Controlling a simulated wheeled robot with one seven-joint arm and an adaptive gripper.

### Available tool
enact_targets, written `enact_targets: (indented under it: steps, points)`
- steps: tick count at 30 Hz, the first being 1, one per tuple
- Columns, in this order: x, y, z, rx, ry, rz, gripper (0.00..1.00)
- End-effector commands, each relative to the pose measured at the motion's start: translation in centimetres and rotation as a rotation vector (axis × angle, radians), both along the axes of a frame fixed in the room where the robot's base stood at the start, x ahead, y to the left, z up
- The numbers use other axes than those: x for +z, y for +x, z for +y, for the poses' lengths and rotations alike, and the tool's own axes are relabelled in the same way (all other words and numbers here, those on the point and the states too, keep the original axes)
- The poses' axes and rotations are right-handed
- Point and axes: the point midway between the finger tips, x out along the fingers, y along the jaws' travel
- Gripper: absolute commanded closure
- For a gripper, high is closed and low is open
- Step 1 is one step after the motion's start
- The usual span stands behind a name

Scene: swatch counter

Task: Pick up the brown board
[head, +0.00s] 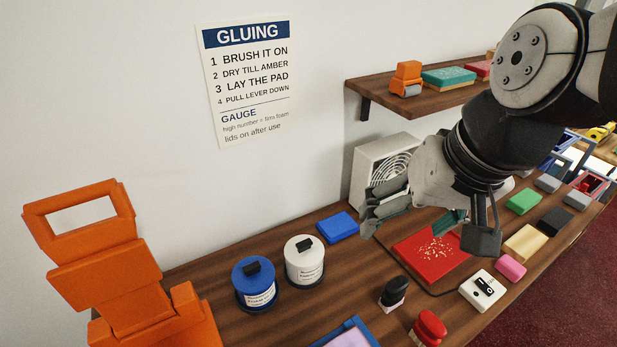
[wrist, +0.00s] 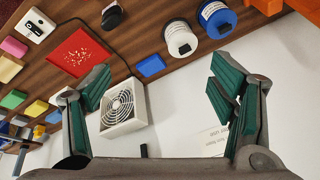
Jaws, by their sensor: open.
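I cannot pick out a brown board apart from the brown wooden counter (head: 320,283) in either view. A red board (head: 425,257) with pale specks lies flat on the counter, below my gripper in the head view, and shows at upper left in the wrist view (wrist: 80,52). My gripper (head: 428,226) is open and empty above the counter, its green-padded fingers wide apart in the wrist view (wrist: 160,87). My arm and fingers hide part of the counter in the head view.
A blue pot (head: 254,284), white pot (head: 304,262) and blue block (head: 338,227) stand left of my gripper. A white fan (head: 378,162) stands behind it. A wooden shelf (head: 420,100) is above. Several coloured blocks lie right. An orange stand (head: 105,270) is front left.

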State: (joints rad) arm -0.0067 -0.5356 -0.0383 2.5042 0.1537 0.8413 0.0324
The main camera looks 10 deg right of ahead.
Motion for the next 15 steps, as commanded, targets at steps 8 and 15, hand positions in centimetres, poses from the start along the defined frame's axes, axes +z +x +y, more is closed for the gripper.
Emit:
enact_targets:
  steps: [8, 15]
  points:
    - [-7.3, 2.3, 2.0, -0.238, 0.207, 0.258, 0.15]
    - [-14.1, 2.8, 2.6, -0.505, 0.306, 0.459, 0.15]
